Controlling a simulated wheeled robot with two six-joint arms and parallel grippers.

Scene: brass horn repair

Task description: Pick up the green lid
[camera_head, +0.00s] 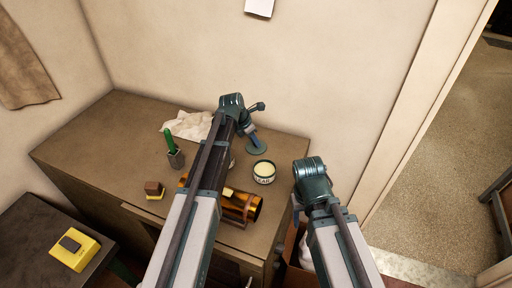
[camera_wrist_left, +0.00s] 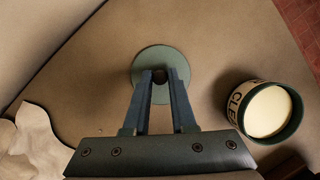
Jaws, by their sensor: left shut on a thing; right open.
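The green lid (camera_head: 257,148) is a round disc near the back right of the brown cabinet top. In the left wrist view the lid (camera_wrist_left: 139,70) lies under my fingertips, its middle hidden by them. My left gripper (camera_head: 250,134) reaches down to it and is shut on its small central knob (camera_wrist_left: 160,76). Whether the lid touches the top is hard to tell. An open round tin (camera_head: 264,172) with pale contents stands just right of the lid; it also shows in the left wrist view (camera_wrist_left: 268,112). My right gripper (camera_head: 298,213) is open and empty, off the cabinet's right front.
A crumpled pale cloth (camera_head: 188,126) lies at the back. A green-handled tool stands in a grey holder (camera_head: 177,160) at the left. A brown-and-yellow block (camera_head: 154,190) and a glossy amber-brown cylinder (camera_head: 243,207) lie towards the front. A yellow box (camera_head: 75,251) sits on a dark side table.

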